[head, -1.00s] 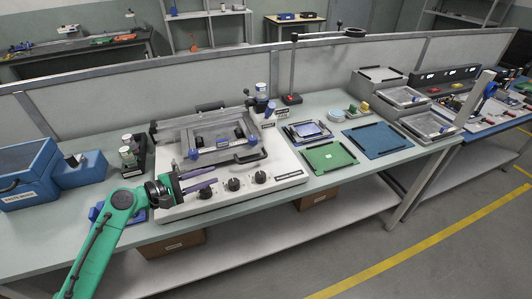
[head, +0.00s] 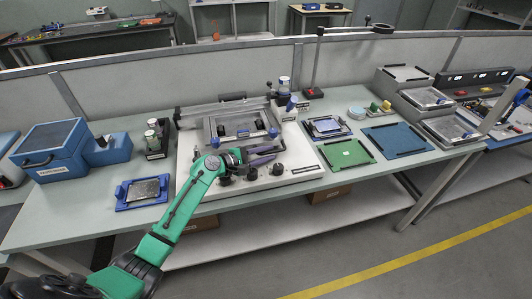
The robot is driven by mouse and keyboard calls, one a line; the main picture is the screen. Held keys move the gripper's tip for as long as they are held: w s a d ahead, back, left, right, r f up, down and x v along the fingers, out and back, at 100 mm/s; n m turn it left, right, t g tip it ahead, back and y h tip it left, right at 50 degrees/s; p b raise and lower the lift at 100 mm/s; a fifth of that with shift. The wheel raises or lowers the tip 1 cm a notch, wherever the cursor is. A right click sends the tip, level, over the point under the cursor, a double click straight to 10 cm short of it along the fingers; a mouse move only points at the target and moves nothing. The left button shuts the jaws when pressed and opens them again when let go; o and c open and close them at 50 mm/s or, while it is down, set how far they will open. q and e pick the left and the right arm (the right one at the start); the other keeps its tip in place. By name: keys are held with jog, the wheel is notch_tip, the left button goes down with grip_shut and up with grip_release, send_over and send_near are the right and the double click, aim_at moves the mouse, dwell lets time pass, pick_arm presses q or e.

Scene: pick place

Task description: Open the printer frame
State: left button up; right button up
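The printer (head: 307,167) is a white-based machine on the bench. Its grey metal printer frame (head: 208,132) lies flat over the base, with a clear window, blue clamps and a dark bar at its back. A black handle (head: 282,139) curves out at the frame's front right. My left gripper (head: 264,155) has purple fingers pointing right, just in front of the frame and beside the handle. The fingers look apart; I cannot tell whether they touch or surround the handle. My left wrist hides part of the printer's front. My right gripper is not in view.
A blue box (head: 50,148) and a blue-framed tray (head: 143,207) are left of the printer. A green board (head: 346,154) and a blue board (head: 397,138) lie to the right. A tall stand (head: 318,62) rises behind. The bench front edge is below my forearm.

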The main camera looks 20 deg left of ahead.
pick_arm(q)
grip_shut()
dwell(1.4)
